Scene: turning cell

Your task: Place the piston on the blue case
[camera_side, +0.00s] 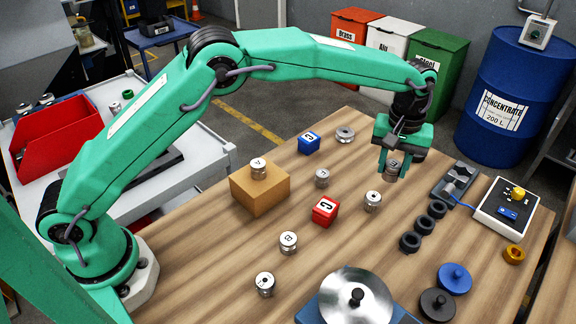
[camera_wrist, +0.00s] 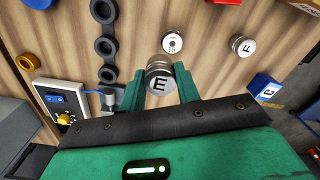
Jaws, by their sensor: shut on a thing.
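My gripper (camera_side: 391,168) is shut on a silver piston (camera_side: 391,172) at the right of the work table. In the wrist view the held piston (camera_wrist: 160,82) shows the letter E on its end, between the green fingers (camera_wrist: 159,88). I cannot tell whether its bottom touches the table. The blue case (camera_side: 309,142), a small lettered cube, sits on the table to the left of my gripper, near the far edge. It shows at the right of the wrist view (camera_wrist: 263,86).
Other silver pistons stand nearby (camera_side: 372,200) (camera_side: 322,177). A red cube (camera_side: 325,210) and a cardboard block (camera_side: 259,191) with a piston on top are further left. Black rings (camera_side: 424,226) lie right of the gripper.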

